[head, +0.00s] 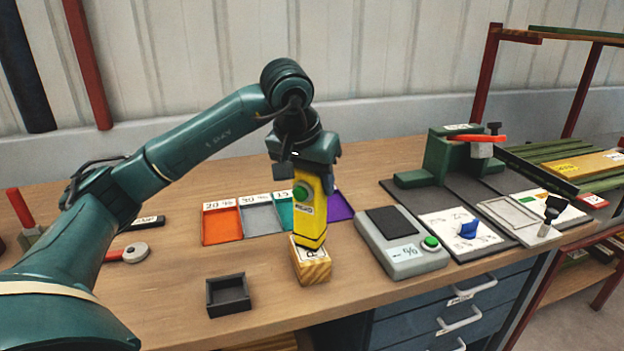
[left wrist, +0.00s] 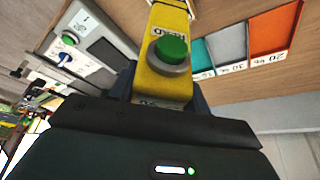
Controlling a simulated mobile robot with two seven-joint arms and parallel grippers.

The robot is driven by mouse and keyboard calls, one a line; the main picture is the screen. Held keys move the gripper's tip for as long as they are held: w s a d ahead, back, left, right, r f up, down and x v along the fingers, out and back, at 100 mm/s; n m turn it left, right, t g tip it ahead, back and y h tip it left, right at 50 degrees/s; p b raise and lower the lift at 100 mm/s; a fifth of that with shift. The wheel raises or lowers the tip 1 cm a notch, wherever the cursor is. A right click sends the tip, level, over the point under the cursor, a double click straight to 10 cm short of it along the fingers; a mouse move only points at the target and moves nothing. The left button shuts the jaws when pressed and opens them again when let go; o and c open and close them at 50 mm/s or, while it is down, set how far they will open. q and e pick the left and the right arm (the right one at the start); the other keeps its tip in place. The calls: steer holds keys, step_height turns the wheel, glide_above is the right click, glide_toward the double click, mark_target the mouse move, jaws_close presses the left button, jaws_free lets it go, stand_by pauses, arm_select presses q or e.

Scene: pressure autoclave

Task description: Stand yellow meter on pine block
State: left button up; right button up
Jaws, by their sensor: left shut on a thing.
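The yellow meter (head: 314,214) is upright in the head view, with a green button and a small label on its face. My left gripper (head: 304,165) is shut on its upper part from above. The meter also shows in the left wrist view (left wrist: 165,85), with its green button facing the camera. The pine block (head: 312,269) sits on the bench directly below the meter. The meter's lower end is at the block's top and overlaps it in the picture; I cannot tell whether they touch. My right gripper is not in view.
A small black open box (head: 228,296) stands left of the block. Coloured trays, such as the orange one (head: 222,226), lie behind. A grey device with a green button (head: 400,243) is to the right, before a green press (head: 455,155). Bench front is clear nearby.

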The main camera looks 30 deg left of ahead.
arm_select(q)
steer(key=shift+f, duration=0.15)
steer(key=o, duration=1.5)
